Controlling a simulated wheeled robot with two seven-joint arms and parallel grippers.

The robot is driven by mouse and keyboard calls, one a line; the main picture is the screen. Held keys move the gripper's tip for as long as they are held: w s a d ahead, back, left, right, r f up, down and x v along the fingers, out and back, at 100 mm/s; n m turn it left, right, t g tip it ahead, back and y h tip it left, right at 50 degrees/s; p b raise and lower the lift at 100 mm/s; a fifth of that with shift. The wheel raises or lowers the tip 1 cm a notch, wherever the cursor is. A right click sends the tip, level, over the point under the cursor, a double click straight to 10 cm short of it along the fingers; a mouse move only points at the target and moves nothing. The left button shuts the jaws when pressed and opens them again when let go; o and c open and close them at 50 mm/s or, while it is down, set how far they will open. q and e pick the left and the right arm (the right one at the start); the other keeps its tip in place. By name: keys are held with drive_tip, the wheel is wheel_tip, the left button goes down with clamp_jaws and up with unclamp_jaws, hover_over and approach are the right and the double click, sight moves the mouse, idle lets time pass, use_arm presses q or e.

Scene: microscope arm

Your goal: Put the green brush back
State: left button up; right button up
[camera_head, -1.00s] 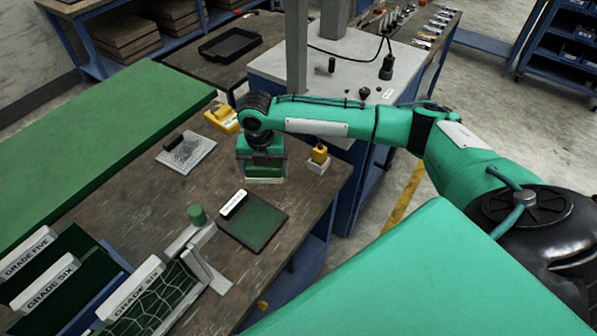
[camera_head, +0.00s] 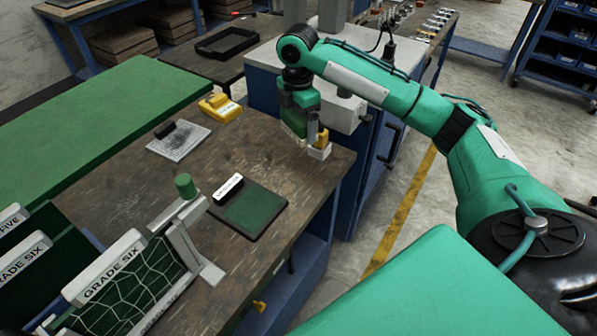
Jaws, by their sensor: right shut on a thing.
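My right gripper (camera_head: 301,112) hangs from the green arm over the right end of the dark workbench (camera_head: 120,195). It is shut on a green block-like thing with a pale lower edge, which looks like the green brush (camera_head: 292,119); gripper and brush are hard to tell apart. It is tilted, close to a small white holder (camera_head: 320,152) with a yellow piece (camera_head: 322,138) in it. I cannot tell whether they touch. My left gripper is not in view.
A green pad (camera_head: 255,211) with a white-labelled black grip lies in front. A stand with a green knob (camera_head: 185,187) and grade boards (camera_head: 105,265) are at the left. A grey textured plate (camera_head: 180,142) and a yellow block (camera_head: 221,107) lie behind. Bench to the pad's right is bare.

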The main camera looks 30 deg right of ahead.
wheel_tip(320, 180, down, 16)
drive_tip(key=shift+f+p, duration=0.1)
drive_tip(key=shift+p, duration=0.8)
drive_tip(key=o, duration=0.6)
drive_tip(key=shift+f, duration=0.1)
wheel_tip(320, 180, up, 12)
drive_tip(key=shift+r+b, duration=0.15)
drive_tip(key=shift+b, duration=0.9)
